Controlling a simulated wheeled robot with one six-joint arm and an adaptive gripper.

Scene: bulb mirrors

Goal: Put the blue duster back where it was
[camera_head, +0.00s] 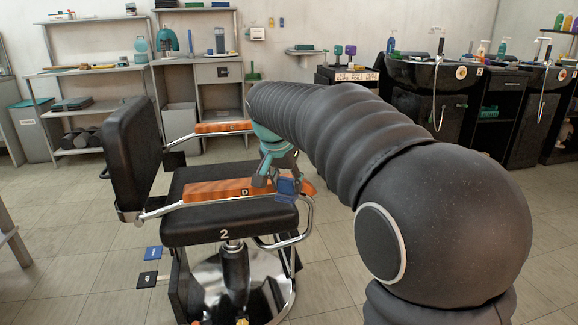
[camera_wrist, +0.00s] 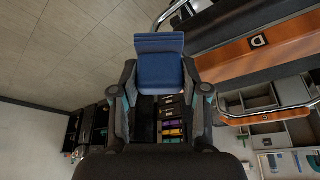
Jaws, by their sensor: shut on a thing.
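My gripper (camera_head: 277,176) is shut on the blue duster (camera_head: 287,188), seen over the near armrest of the black barber chair marked 2. In the wrist view the duster (camera_wrist: 160,72) is a blue block with a wider top, between the two fingers of my gripper (camera_wrist: 160,88). The near armrest (camera_head: 215,190) is orange wood marked D, and it also shows in the wrist view (camera_wrist: 258,48). I cannot tell whether the duster touches the armrest.
The chair seat (camera_head: 205,228) and backrest (camera_head: 133,150) are close by. Shelves (camera_head: 95,105) and a grey cabinet (camera_head: 216,72) stand along the back wall. Black wash basins (camera_head: 425,75) are at right. A blue square (camera_head: 153,253) and a black square (camera_head: 147,280) lie on the tiled floor.

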